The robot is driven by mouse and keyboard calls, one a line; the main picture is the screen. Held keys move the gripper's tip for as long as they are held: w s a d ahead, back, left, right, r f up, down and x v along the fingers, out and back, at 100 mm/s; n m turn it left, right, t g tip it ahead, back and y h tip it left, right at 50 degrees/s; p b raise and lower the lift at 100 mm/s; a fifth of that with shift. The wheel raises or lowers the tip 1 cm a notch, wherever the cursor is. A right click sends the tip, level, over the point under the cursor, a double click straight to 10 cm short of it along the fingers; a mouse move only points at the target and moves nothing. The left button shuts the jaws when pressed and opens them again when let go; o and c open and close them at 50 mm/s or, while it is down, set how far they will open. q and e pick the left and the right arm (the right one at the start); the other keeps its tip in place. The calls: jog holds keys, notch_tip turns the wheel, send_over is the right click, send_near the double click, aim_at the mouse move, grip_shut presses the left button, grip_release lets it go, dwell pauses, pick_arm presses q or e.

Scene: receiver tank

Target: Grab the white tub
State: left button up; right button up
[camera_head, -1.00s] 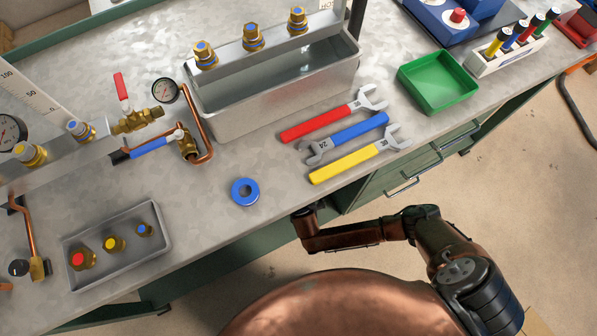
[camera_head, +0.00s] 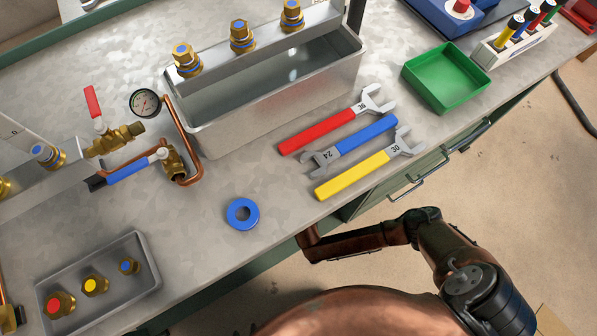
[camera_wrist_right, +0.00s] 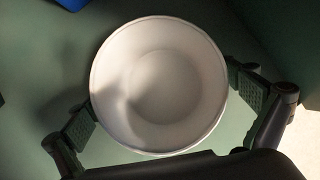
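The white tub (camera_wrist_right: 160,85) is round and fills the middle of the right wrist view, seen into from above, and looks empty inside. My right gripper (camera_wrist_right: 162,88) has its two dark pads spread wide, one on each side of the tub near its rim. I cannot tell whether the pads touch the tub wall. In the head view my right arm reaches to the bench's front edge, and its gripper is hidden below the bench top. The tub does not show in the head view. My left gripper does not show clearly in any view.
A dark green surface (camera_wrist_right: 45,60) surrounds the tub, with a blue thing (camera_wrist_right: 72,4) at its upper corner. On the bench top lie a blue ring (camera_head: 242,213), red, blue and yellow wrenches (camera_head: 352,175), a green tray (camera_head: 445,78) and a grey fittings tray (camera_head: 140,285).

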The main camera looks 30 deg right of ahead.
jog(key=c, duration=1)
jog(key=shift+r, duration=0.1)
